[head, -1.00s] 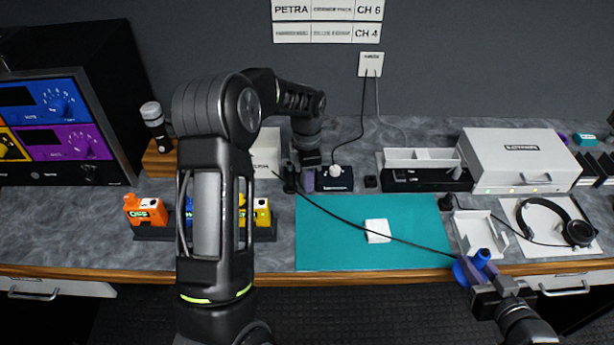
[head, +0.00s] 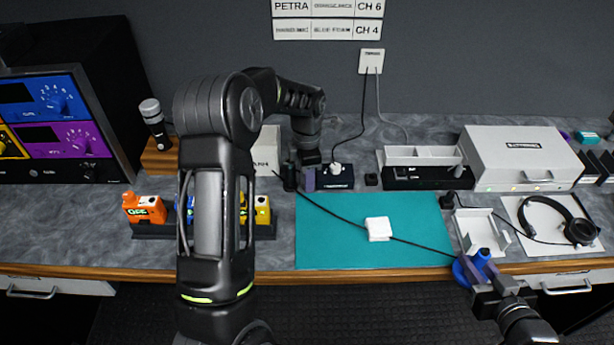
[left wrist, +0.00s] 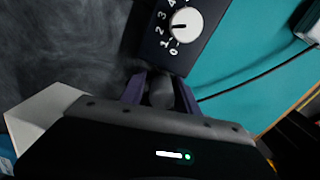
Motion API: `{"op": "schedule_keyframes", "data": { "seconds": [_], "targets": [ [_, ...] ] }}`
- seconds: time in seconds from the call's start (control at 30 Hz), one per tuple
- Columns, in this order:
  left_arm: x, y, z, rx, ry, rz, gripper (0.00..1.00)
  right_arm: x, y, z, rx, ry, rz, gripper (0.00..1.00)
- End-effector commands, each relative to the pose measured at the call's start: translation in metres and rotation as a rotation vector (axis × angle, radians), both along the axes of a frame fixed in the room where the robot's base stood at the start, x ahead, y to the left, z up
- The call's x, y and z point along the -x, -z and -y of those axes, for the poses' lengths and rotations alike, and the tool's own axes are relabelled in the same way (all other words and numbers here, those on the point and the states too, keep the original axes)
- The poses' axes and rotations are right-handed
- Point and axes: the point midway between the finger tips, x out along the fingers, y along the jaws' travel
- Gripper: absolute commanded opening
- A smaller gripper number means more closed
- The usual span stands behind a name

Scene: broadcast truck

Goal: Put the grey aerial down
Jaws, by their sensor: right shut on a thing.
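My right gripper (head: 477,268) is shut on a blue thing with a rounded top (head: 482,256), at the front edge of the counter. I cannot see any grey aerial in its jaws. A small grey piece (head: 458,171) stands at the right end of a black rack (head: 428,178); I cannot tell whether it is the grey aerial. My left gripper (head: 308,180) is low over the counter beside the dark knob box (head: 336,182). In the left wrist view its purple fingers (left wrist: 161,95) are apart, with a dark rounded shape between them that I cannot identify.
A teal mat (head: 330,245) carries a white block (head: 378,229), and a black cable crosses it. A white tray (head: 478,236), a headset (head: 560,222) and a white case (head: 518,157) are at the right. Coloured packs (head: 144,209) stand at the left.

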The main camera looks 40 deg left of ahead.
Motion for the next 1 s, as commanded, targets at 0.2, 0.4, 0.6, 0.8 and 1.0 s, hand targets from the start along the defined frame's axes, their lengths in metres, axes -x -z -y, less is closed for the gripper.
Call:
{"op": "schedule_keyframes", "data": {
  "seconds": [0.2,0.4,0.6,0.8,1.0],
  "targets": [
    [0.003,-0.004,0.003,0.007,0.001,-0.012,0.5,-0.001,-0.006,0.0,-0.001,0.0,0.003,0.0],
    [0.001,-0.025,0.003,0.005,0.001,-0.005,0.5,0.0,-0.003,0.0,-0.001,0.0,0.002,0.0],
    [0.0,-0.066,0.002,0.003,0.002,-0.001,0.5,0.0,0.005,0.0,-0.001,0.0,0.002,0.0],
    [0.0,-0.105,0.001,0.002,0.001,-0.002,0.5,0.0,0.009,0.0,-0.001,0.0,0.003,0.0],
    [0.001,-0.126,0.001,0.002,0.001,-0.003,0.5,0.0,0.011,0.0,-0.001,0.0,0.003,0.0]
  ]
}}
